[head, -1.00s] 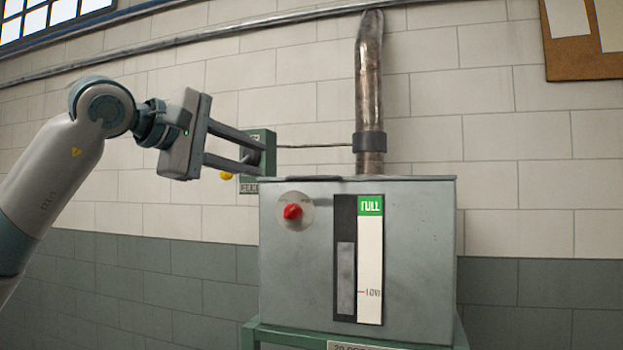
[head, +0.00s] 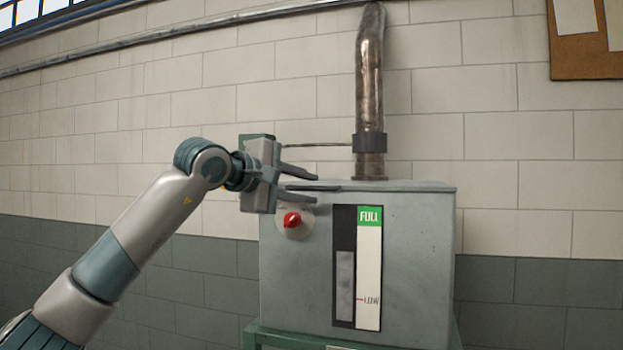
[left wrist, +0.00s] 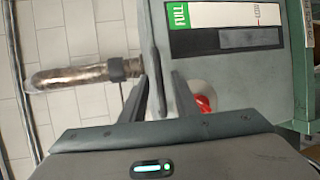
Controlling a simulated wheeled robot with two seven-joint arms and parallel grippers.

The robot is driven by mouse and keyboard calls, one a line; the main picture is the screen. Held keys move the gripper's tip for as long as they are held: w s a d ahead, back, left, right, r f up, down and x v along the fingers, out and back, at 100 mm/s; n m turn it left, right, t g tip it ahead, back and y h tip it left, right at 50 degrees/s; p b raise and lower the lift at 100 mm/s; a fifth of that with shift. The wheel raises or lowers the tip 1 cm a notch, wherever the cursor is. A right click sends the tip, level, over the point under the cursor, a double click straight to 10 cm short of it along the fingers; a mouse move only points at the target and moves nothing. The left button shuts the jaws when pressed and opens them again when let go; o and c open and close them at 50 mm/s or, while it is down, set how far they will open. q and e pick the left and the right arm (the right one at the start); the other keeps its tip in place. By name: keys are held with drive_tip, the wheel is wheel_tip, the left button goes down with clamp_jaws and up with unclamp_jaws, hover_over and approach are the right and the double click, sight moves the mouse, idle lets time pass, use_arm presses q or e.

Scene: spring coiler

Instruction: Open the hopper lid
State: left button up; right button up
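The hopper (head: 410,270) is a grey metal box on a green stand. Its flat lid (head: 400,185) lies level across the top, and a thin dark strip (head: 325,187) shows at the lid's left front. My left gripper (head: 308,186) is at this upper left corner, with one finger above the lid's level and one lower, in front of the box. In the left wrist view, the open fingers (left wrist: 158,90) lie either side of the lid's dark edge strip (left wrist: 148,40). I cannot tell whether they touch it. My right gripper is not in view.
A red knob (head: 291,219) is on the hopper front just below my left gripper. A level gauge (head: 369,265) marked FULL and LOW is right of it. A metal pipe (head: 370,80) rises behind the lid. A green box (head: 258,138) on the wall is partly hidden by my gripper.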

use_arm(q)
drive_tip(key=shift+p+x, duration=0.3)
drive_tip(key=shift+x, duration=0.75)
drive_tip(key=shift+c, duration=0.3)
clamp_jaws()
drive_tip(key=shift+f, duration=0.1)
drive_tip(key=shift+s, duration=0.1)
